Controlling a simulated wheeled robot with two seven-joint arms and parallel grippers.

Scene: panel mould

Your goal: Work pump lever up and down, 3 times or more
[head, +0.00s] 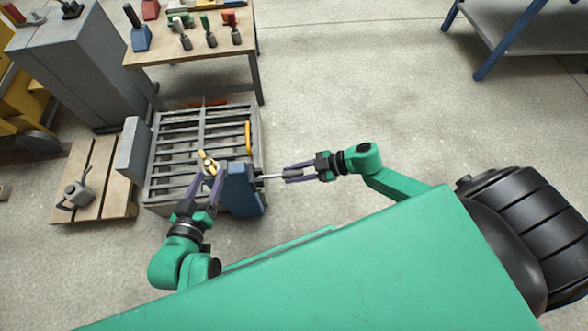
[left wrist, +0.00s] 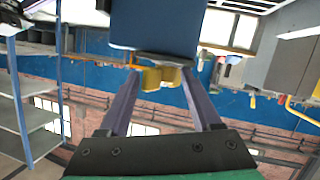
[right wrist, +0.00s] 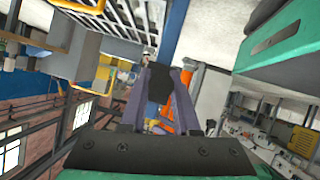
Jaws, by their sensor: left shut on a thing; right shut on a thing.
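The blue pump body (head: 240,190) stands at the right side of the grey slatted mould frame (head: 160,172). Its grey pump lever (head: 272,177) sticks out to the right, about level. My right gripper (head: 294,173) is shut on the lever's outer end; in the right wrist view the dark lever grip (right wrist: 157,83) sits between the fingers. My left gripper (head: 212,178) is shut on a brass-yellow knob (head: 207,160) at the pump's left side. In the left wrist view the knob (left wrist: 160,78) lies between the fingertips, below the blue body (left wrist: 155,25).
A workbench (head: 190,50) with several tools stands behind the frame. A grey cabinet (head: 75,60) and a pallet (head: 105,190) with a grey can (head: 76,193) are at left.

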